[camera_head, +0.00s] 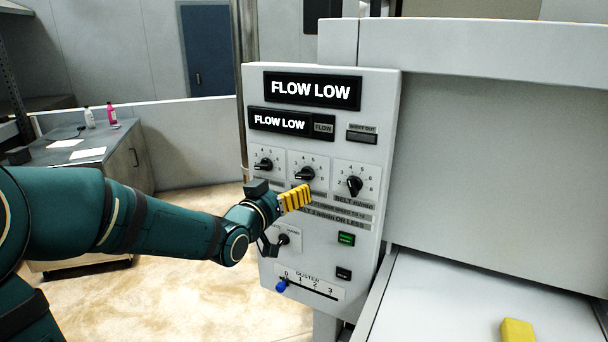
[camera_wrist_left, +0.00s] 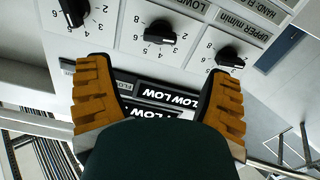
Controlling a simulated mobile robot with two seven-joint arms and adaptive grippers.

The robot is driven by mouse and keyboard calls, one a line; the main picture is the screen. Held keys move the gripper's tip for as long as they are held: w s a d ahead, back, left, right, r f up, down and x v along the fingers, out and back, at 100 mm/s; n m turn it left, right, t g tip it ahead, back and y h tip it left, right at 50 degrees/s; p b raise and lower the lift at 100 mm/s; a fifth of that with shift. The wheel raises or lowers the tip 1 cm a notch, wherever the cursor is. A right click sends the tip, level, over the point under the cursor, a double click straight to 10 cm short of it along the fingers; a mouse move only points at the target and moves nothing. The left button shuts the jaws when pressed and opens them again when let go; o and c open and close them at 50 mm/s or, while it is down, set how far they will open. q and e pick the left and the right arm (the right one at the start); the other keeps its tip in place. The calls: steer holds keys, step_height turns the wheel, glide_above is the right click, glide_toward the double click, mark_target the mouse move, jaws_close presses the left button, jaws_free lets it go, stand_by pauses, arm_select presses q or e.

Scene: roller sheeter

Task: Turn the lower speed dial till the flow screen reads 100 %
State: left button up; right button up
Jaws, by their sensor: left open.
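The lower speed dial (camera_head: 305,173) is the black middle knob in the row of three on the grey control panel. In the left wrist view, which is upside down, the lower dial (camera_wrist_left: 160,33) lies beyond the gap between my fingertips, apart from them. The small flow screen (camera_head: 280,122) reads "FLOW LOW". My left gripper (camera_head: 296,198) has yellow ridged fingers and stands in front of the panel, just below the lower dial in the picture. In the wrist view the left gripper (camera_wrist_left: 158,70) is spread open and empty. My right gripper is out of view.
The upper dial (camera_head: 263,164) and belt dial (camera_head: 354,186) flank the lower one. A larger screen (camera_head: 312,90) above also reads "FLOW LOW". Below are a green button (camera_head: 346,239) and a duster slider (camera_head: 282,286). A yellow block (camera_head: 517,330) lies at the lower right.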

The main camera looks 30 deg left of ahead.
mark_target(303, 176)
arm_select(q)
steer(key=w, duration=0.9)
steer(key=shift+a+p, duration=0.35)
steer(key=c, duration=1.2)
